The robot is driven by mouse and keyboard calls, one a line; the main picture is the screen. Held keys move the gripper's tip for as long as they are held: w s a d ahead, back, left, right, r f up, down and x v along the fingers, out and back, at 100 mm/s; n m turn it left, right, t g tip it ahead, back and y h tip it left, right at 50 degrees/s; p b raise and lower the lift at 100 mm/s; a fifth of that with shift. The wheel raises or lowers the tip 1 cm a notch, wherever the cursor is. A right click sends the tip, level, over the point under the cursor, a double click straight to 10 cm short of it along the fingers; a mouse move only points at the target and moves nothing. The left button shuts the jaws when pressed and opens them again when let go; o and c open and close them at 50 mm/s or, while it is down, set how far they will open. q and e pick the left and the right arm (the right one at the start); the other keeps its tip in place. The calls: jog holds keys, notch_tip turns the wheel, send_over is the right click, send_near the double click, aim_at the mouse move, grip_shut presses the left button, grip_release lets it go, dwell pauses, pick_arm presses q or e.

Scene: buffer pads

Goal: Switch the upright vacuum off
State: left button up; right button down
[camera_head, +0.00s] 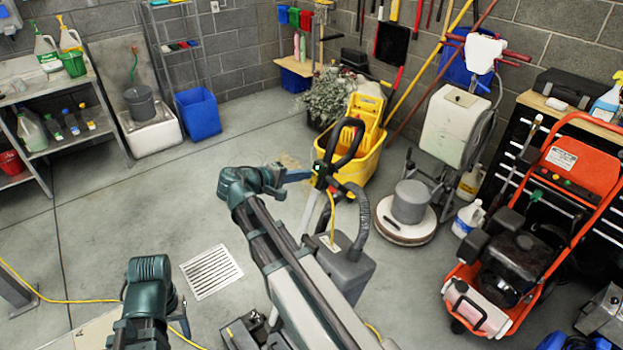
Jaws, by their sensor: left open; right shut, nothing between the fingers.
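The upright vacuum (347,270) stands in the middle of the view, with a grey body, a black looped handle and a yellow cord. My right gripper (294,176) is shut and empty, pointing right, just left of the vacuum's upper stem. I cannot tell whether it touches the stem.
A yellow mop bucket (362,160) and a floor polisher (405,215) stand behind and right of the vacuum. An orange pressure washer (520,255) is at the right. A floor drain (211,272) lies left of my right arm. Open floor extends left; a yellow cord (75,301) crosses it.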

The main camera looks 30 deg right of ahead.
jog(key=shift+d+f, duration=0.2)
jog(key=shift+d, duration=0.25)
dwell(0.6)
jog(key=p+v, duration=0.1)
jog(key=v, duration=0.5)
jog(key=shift+p, duration=0.4)
dwell(0.5)
jog(key=s+a+f+n+y, duration=0.1)
jog(key=s+a+f+y, duration=0.3)
jog(key=a, duration=0.5)
jog(key=s+a+f+n+y, duration=0.1)
jog(key=s+a+f+y, duration=0.3)
jog(key=s+a, duration=0.3)
jog(key=s+a+f+n+g+y, duration=0.1)
jog(key=s+a+f+y, duration=0.3)
jog(key=a, duration=0.8)
notch_tip(320, 180, down, 2)
jog(key=shift+s+f+y, duration=0.1)
jog(key=shift+s+y, duration=0.3)
jog(key=shift+s, duration=0.3)
